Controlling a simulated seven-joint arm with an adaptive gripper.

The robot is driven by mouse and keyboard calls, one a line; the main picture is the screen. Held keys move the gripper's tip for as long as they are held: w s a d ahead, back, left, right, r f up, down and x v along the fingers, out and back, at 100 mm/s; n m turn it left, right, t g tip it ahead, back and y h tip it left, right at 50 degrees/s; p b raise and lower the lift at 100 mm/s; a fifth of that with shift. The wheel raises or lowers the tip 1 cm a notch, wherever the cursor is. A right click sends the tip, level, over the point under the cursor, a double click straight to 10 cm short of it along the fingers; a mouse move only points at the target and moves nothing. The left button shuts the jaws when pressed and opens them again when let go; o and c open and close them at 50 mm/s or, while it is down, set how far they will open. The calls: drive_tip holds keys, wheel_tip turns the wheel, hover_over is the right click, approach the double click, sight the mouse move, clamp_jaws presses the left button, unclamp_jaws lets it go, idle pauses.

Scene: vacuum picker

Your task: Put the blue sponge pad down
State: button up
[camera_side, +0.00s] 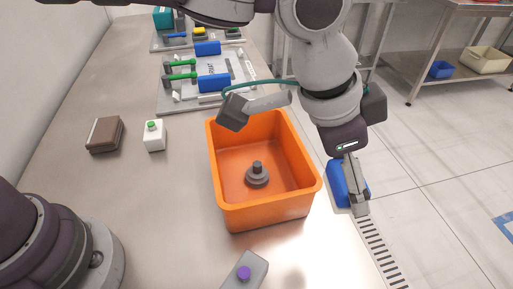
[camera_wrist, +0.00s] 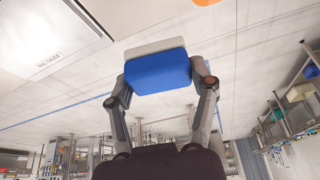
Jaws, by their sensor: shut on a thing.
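The blue sponge pad (camera_side: 337,184) is held in my gripper (camera_side: 356,190), to the right of the orange bin and near the table's right edge. In the wrist view the sponge pad (camera_wrist: 158,72) shows a blue layer and a pale layer, between the two fingers of my gripper (camera_wrist: 166,82). The fingers are shut on its two ends. The pad appears to be in the air; I see nothing touching it but the fingers.
An orange bin (camera_side: 222,182) stands on the table (camera_side: 165,215) with a dark stepped weight (camera_side: 257,176) inside. A brown box (camera_side: 105,134), a white green-button box (camera_side: 154,135) and a grey purple-button box (camera_side: 246,272) stand around it. Trays with blue blocks (camera_side: 213,83) lie behind.

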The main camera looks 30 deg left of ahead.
drive_tip(key=w+a+n+t+y, duration=0.1)
drive_tip(key=w+a+n, duration=0.2)
drive_tip(key=w+a, duration=0.4)
drive_tip(key=w+a+n+t+y, duration=0.1)
drive_tip(key=w+a+n, duration=0.3)
drive_tip(key=a, duration=0.6)
drive_tip(key=w+a+n+y, duration=0.1)
drive_tip(key=w+a+n, duration=0.1)
drive_tip(key=a, duration=0.6)
drive_tip(key=w+a+n+y, duration=0.1)
drive_tip(key=w+a+n, duration=0.1)
drive_tip(key=a, duration=0.5)
wheel_tip(320, 180, down, 15)
drive_tip(key=shift+s+a+f, duration=0.1)
drive_tip(key=shift+a, duration=0.05)
drive_tip(key=o, duration=0.5)
drive_tip(key=shift+f, duration=0.1)
drive_tip(key=o, duration=0.4)
drive_tip(key=shift+o, duration=0.2)
